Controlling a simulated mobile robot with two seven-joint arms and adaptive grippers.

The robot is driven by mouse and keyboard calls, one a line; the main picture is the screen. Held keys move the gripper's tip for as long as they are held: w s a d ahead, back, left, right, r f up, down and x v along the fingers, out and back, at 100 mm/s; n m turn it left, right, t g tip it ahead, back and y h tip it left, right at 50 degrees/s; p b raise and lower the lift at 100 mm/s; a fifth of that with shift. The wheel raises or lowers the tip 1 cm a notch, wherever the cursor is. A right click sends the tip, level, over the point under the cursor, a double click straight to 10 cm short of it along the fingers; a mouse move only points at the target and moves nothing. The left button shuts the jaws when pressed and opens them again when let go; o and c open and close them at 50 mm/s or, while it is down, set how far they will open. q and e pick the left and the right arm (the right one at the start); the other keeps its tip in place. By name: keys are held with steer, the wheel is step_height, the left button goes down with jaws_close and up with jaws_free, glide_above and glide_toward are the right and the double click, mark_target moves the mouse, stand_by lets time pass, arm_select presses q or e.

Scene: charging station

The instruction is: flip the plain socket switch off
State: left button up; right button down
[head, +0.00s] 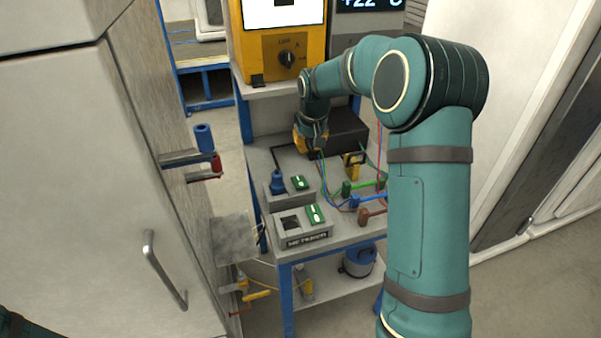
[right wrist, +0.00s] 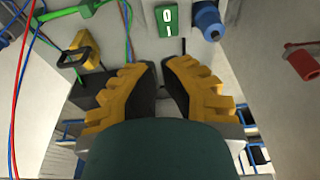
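The plain socket box (head: 292,197) stands on the grey bench, with a blue plug (head: 277,183) in it and a green rocker switch (head: 299,183) beside the plug. In the right wrist view the switch (right wrist: 167,20) is at the top, marked 0 and I, left of the blue plug (right wrist: 208,20). I cannot tell which side is pressed. My right gripper (head: 310,150) is above the bench behind this box, apart from the switch. In the wrist view its yellow-and-black fingers (right wrist: 162,68) are slightly apart with nothing held. My left gripper is out of view.
A labelled metered socket box (head: 303,240) with an empty socket and its own green switch (head: 315,214) stands in front. Coloured cables and clamps (head: 360,195) lie to the right. A black box (head: 347,130) and yellow unit (head: 285,50) stand behind. A cabinet (head: 90,180) is at left.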

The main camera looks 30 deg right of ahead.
mark_target(307, 185)
steer(key=b+x, duration=0.1)
steer(key=x, duration=0.7)
steer(key=s+b+x, duration=0.1)
steer(key=x, duration=0.2)
steer(key=shift+a+f+b, duration=0.1)
steer(key=shift+f+b, duration=0.2)
steer(key=shift+f, duration=0.25)
steer(key=shift+s+f, duration=0.15)
steer(key=shift+f, duration=0.75)
steer(key=shift+s+a+f+b, duration=0.1)
steer(key=shift+s+f+b, duration=0.2)
steer(key=shift+f, duration=0.3)
steer(key=shift+p+v, duration=0.6)
steer(key=shift+v, duration=0.25)
